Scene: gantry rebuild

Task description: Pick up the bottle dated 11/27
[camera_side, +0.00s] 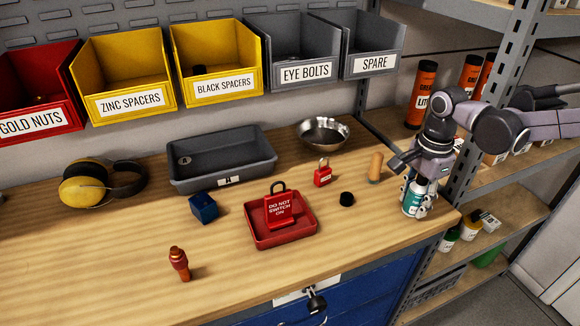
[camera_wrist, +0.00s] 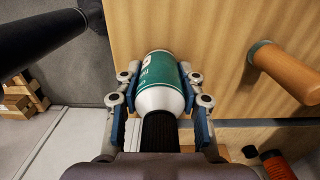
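A teal and white bottle (camera_side: 413,200) with a black ribbed cap (camera_wrist: 160,130) stands upright near the bench's right end. In the wrist view the bottle (camera_wrist: 160,75) lies between the two fingers of my gripper (camera_wrist: 161,85), cap toward the camera. The date on its label cannot be read. In the side view my gripper (camera_side: 416,180) reaches down over the bottle from above, one finger on each side. The fingers lie close along the bottle's sides. I cannot tell whether both press on it.
Orange tubes (camera_side: 421,95) stand behind my arm. A shelf post (camera_side: 480,130) is close on the right. The front bench middle is clear.

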